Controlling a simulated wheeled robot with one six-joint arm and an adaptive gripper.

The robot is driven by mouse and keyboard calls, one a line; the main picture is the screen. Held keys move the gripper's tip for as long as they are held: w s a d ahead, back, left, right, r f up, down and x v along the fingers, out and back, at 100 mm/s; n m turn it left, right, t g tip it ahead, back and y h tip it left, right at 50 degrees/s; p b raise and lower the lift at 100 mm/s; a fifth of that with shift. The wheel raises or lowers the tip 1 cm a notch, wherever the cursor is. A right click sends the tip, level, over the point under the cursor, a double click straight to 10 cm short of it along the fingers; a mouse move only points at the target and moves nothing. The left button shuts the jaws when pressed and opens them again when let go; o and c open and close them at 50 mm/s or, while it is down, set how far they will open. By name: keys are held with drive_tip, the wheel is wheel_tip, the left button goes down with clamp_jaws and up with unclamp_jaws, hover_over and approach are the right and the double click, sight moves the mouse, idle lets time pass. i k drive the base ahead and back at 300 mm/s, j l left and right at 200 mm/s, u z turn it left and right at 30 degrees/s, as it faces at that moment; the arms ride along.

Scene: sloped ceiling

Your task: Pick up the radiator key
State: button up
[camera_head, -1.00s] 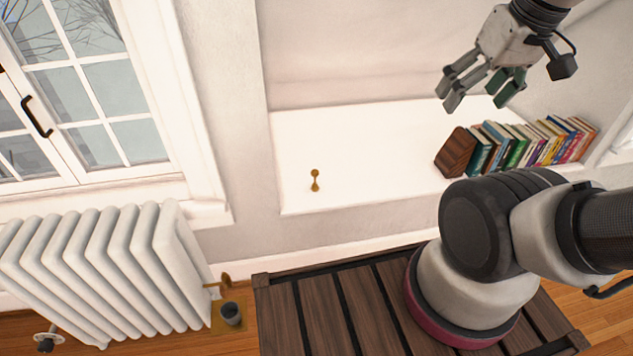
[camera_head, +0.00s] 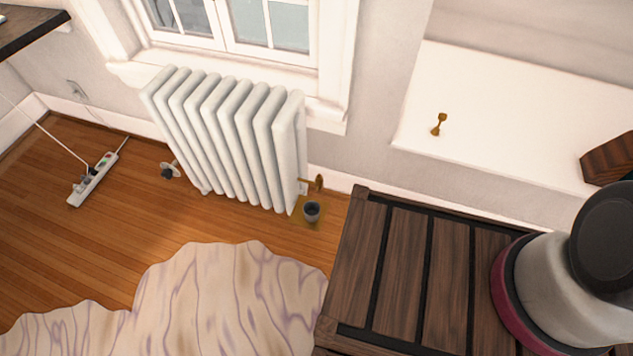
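The radiator key (camera_head: 439,124) is a small brass-coloured piece with a wider knob at one end. It lies or stands on the white ledge (camera_head: 520,120), near the ledge's left front corner; I cannot tell which. My gripper is outside the present view, so its opening and its place relative to the key do not show. Nothing covers the key.
A white radiator (camera_head: 232,135) stands under the window, with a brass valve (camera_head: 318,183) and a dark cup (camera_head: 312,211) at its right foot. A brown wooden block (camera_head: 610,158) sits on the ledge's right. A power strip (camera_head: 97,180) and pale rug (camera_head: 215,300) lie on the floor.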

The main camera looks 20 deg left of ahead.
sight(442, 117)
drive_tip(key=i+j, duration=0.1)
drive_tip(key=i, duration=0.95)
drive_tip(key=j+z, duration=0.05)
